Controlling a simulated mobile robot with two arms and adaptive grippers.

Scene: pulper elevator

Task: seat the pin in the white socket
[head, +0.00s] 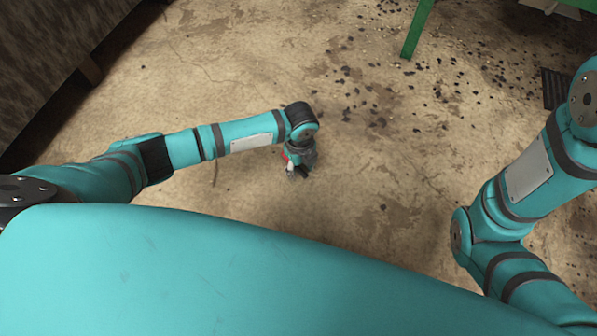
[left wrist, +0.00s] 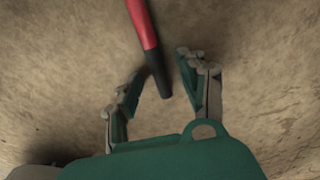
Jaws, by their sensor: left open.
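A rod with a red upper part and a black end (left wrist: 148,45) shows in the left wrist view. It comes in from the top edge, and its black end lies between the two fingers of my left gripper (left wrist: 162,78). The fingers stand apart, with gaps on both sides of the rod. I cannot tell whether this rod is the pin. In the head view my left gripper (head: 298,169) is small and points down over the floor, with a bit of red beside it. No white socket can be made out. My right gripper is outside both views.
The concrete floor (head: 250,70) is mostly clear around my left gripper, with dark specks farther right. A green post (head: 416,30) stands at the top. A dark grate (head: 554,88) lies at the right. A dark grey piece of furniture (head: 50,60) fills the upper left.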

